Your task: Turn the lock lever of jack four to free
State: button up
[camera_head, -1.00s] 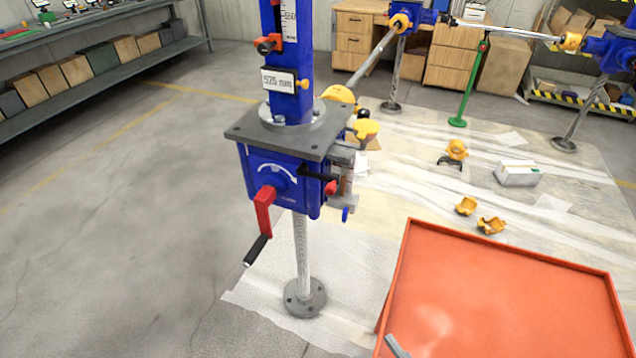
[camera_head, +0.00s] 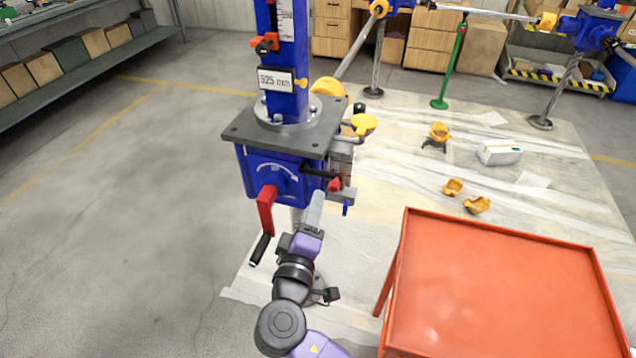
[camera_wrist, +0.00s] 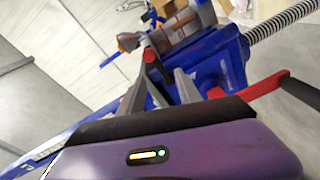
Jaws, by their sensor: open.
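The nearest jack has a blue housing (camera_head: 262,172) under a grey plate; no jack number is readable. A short black lever (camera_head: 318,171) sticks out from the housing's upper right front, with a red end or knob (camera_head: 335,184) beside it. In the wrist view, a black-and-red piece (camera_wrist: 151,58), probably this lever, shows near the fingertips. My gripper (camera_head: 315,198) is open just below and in front of the lever, pointing up at the housing. In the wrist view its grey fingers (camera_wrist: 162,80) are apart; contact with the lever cannot be told.
A red crank (camera_head: 266,210) with a black grip hangs just left of my gripper; its red arm also shows in the wrist view (camera_wrist: 262,88). An orange-red tray table (camera_head: 500,290) stands at right. Yellow parts (camera_head: 477,205) lie on the floor sheet. Floor at left is clear.

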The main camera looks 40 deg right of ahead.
aim_at(333, 189)
jog(key=shift+m+g+h, duration=0.5)
jog(key=shift+g+h, duration=0.2)
jog(key=d, duration=0.2)
jog(key=w+d+p, duration=0.1)
jog(key=d, duration=0.2)
jog(key=w+d, duration=0.1)
jog(key=d, duration=0.2)
jog(key=shift+w+r+p, duration=0.1)
jog(key=shift+w+p, duration=0.05)
jog(key=shift+p, duration=0.15)
grip_shut()
dwell(0.5)
